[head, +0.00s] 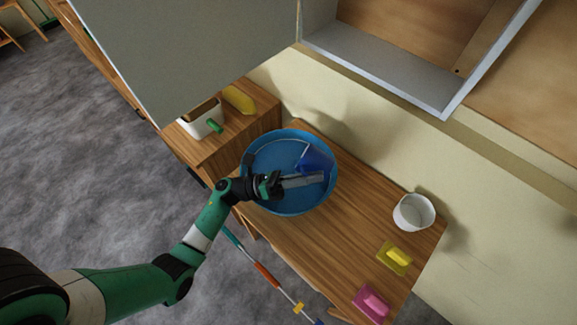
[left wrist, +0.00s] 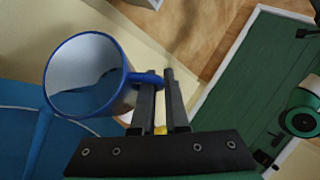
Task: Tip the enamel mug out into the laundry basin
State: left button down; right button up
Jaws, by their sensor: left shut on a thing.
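The enamel mug (head: 316,158) is dark blue in the head view and hangs over the right part of the laundry basin. In the left wrist view the mug (left wrist: 88,75) shows a blue rim and a pale grey inside; I cannot tell whether anything is in it. It looks tilted in the head view. The laundry basin (head: 262,153) is a round blue tub on the wooden table. My left gripper (head: 308,179) reaches over the basin, shut on the mug's handle (left wrist: 146,78). My right gripper is in neither view.
A white pot (head: 414,212), a yellow-green block (head: 394,258) and a pink block (head: 371,303) stand on the right of the table (head: 315,235). A white container (head: 201,122) and a yellow thing (head: 238,99) sit on the left cabinet. An open cabinet door (head: 190,50) hangs above.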

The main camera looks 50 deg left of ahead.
aim_at(301, 171)
pick_arm(q)
jog(key=shift+s+a+r+n+t+h+b, duration=0.15)
jog(key=shift+s+a+r+n+t+b, duration=0.15)
jog(key=shift+a+b, duration=0.25)
jog(key=shift+s+a+r+n+t+h+b, duration=0.1)
jog(key=shift+s+a+t+h+b, duration=0.05)
jog(key=shift+a+t+b, duration=0.35)
jog(key=shift+s+a+r+n+t+b, duration=0.15)
jog(key=shift+r+n+t+b, duration=0.25)
jog(key=shift+r, duration=0.3)
dwell(0.3)
